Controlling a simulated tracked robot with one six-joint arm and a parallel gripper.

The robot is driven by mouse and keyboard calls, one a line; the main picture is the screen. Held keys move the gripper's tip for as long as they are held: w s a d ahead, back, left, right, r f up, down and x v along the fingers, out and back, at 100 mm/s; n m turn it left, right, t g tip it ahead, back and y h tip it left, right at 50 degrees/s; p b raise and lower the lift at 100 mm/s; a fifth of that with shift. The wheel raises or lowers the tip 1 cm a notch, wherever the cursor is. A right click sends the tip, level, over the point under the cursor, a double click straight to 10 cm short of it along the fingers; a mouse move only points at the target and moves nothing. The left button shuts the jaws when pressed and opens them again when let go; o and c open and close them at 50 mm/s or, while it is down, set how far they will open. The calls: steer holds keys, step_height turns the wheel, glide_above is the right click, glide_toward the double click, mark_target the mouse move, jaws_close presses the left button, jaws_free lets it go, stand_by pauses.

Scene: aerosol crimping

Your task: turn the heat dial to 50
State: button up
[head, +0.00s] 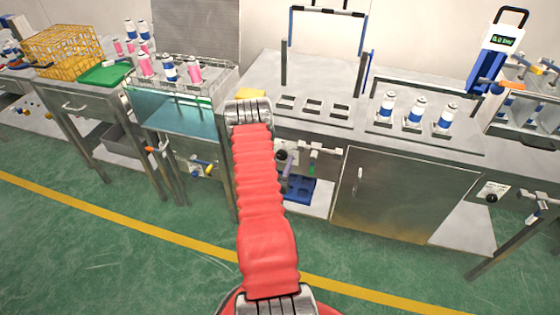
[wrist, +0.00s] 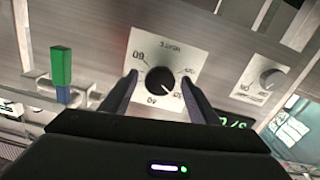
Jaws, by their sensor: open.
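The heat dial (wrist: 160,80) is a round black knob on a pale square plate with printed numbers, seen in the wrist view. Its lettering looks turned over and the numbers are too small to read surely. A small light mark shows near the knob's lower right edge. My gripper (wrist: 159,77) is open, with one dark finger to each side of the knob. I cannot tell whether the fingers touch it. In the head view my red arm reaches toward the bench and hides the gripper.
In the wrist view a second dial (wrist: 271,78) sits to the right, a green display (wrist: 236,121) lies below right, and a green and blue handle (wrist: 61,72) stands at left. In the head view bottles (head: 415,112) stand on the steel bench (head: 340,125).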

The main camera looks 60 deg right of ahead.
steer(key=shift+d, duration=0.35)
steer(key=shift+c, duration=0.3)
steer(key=c, duration=0.9)
steer(key=shift+a, duration=0.2)
steer(key=shift+c, duration=0.4)
steer(key=shift+d, duration=0.1)
